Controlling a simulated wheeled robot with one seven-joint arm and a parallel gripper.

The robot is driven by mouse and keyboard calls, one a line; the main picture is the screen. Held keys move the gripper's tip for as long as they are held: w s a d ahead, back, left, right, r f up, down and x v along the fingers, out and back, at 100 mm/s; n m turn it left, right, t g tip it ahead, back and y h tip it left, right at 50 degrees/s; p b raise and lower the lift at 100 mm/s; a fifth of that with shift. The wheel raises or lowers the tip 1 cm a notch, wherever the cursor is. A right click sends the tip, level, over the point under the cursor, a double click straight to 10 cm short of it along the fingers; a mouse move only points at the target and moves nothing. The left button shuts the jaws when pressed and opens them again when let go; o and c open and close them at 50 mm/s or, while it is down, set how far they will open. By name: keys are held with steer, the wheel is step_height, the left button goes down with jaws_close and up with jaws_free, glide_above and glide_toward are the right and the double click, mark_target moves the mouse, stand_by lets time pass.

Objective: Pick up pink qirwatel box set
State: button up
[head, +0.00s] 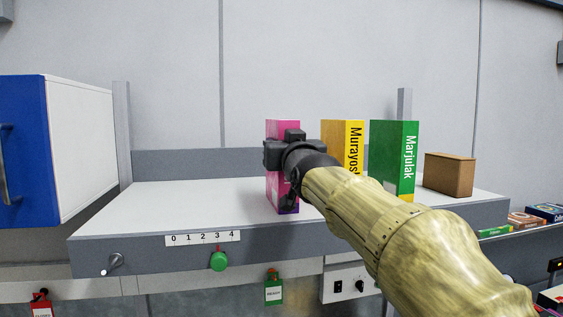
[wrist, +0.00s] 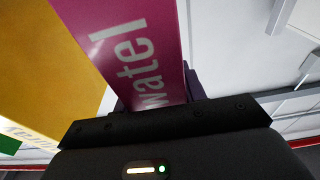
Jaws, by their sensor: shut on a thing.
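The pink qirwatel box set (head: 281,197) stands upright on the white shelf, left of the other boxes in the head view. My gripper (head: 284,155) is shut on it at about mid-height and hides its middle. In the wrist view the pink box (wrist: 137,45) fills the upper middle, with "watel" in white letters on its spine. My gripper (wrist: 165,115) shows along the bottom there, its jaws at the box. Whether the box's base touches the shelf is hard to tell.
The shelf (head: 160,205) has clear room at left. A yellow Murayos box (head: 354,140), a green Marjulak box (head: 395,160) and a brown box (head: 450,175) stand to the right. A blue and white cabinet (head: 80,145) is at far left. A lever with a green knob (head: 219,261) sits below.

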steer(key=shift+r, duration=0.15)
steer(key=shift+r, duration=4.9)
steer(key=shift+w, duration=0.1)
